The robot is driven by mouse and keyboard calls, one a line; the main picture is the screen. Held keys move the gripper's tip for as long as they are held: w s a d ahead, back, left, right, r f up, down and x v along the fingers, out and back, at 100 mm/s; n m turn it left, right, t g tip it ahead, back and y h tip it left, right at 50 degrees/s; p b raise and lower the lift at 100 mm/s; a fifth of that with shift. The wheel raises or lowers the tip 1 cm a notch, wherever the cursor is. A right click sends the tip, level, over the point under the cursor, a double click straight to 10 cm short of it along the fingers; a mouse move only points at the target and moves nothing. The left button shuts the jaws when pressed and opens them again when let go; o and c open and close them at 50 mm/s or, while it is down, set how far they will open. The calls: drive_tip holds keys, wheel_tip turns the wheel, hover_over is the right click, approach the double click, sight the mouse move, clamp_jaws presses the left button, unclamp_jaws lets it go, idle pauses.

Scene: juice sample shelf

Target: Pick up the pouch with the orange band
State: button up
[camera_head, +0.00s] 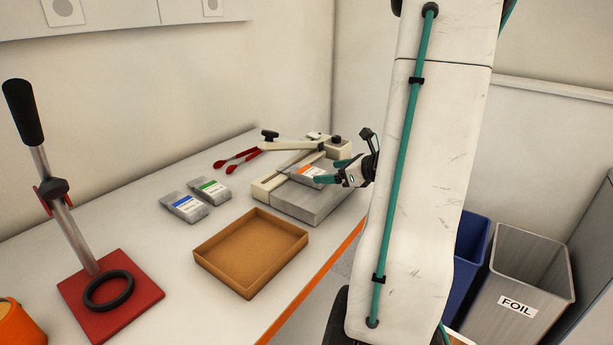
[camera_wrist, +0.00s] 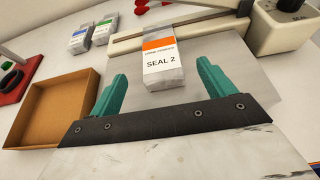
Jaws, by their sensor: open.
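The pouch with the orange band (camera_wrist: 162,62) is silver with a white label reading "SEAL 2". It lies on the grey plate of the sealing device, and in the head view the pouch (camera_head: 305,171) is partly covered by a finger. My gripper (camera_wrist: 158,88) is open, with its teal fingers apart on either side of the pouch's near end. The pouch lies ahead of and between the fingertips, and I see no grip on it. In the head view my gripper (camera_head: 332,171) reaches in from the right at the device.
The sealer (camera_head: 320,204) has a raised arm behind the pouch. A blue-band pouch (camera_head: 184,206) and a green-band pouch (camera_head: 210,190) lie left. An empty brown tray (camera_head: 250,283) stands in front. Red tongs (camera_head: 237,160) lie behind. A red-based press (camera_head: 110,297) stands far left.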

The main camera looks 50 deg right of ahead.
sight(314, 172)
drive_tip(key=x, duration=0.6)
drive_tip(key=shift+w+f, duration=0.3)
drive_tip(key=c, duration=1.1)
drive_tip(key=shift+c, duration=0.5)
drive_tip(key=shift+r, duration=0.15)
